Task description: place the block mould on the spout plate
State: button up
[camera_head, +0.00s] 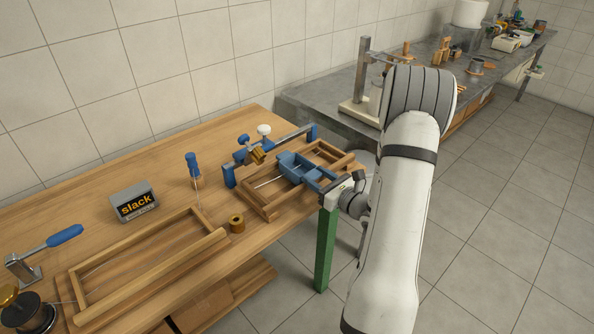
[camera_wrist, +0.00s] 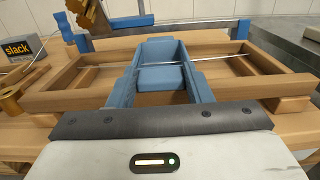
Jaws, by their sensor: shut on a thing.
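My gripper (camera_head: 314,178) reaches over a wooden frame on the bench. In the wrist view, its two blue fingers (camera_wrist: 163,68) run forward on either side of a blue block-like piece (camera_wrist: 162,78). It is shut on this piece, which also shows in the head view (camera_head: 289,162), inside the frame's outline. A thin wire crosses in front of the piece in the wrist view; I cannot tell whether they touch. I cannot tell whether this piece is the block mould. No spout plate can be made out. The piece's underside is hidden.
The wooden frame (camera_head: 258,205) lies below my gripper, with a blue-ended metal bar (camera_head: 275,149) behind. A second frame (camera_head: 118,278), a "slack" box (camera_head: 134,202), a blue-handled tool (camera_head: 193,168) and a brass spool (camera_head: 237,223) are leftward. A metal bench (camera_head: 325,108) stands behind.

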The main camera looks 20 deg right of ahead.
jog(key=c, duration=0.6)
jog(key=shift+r, duration=0.1)
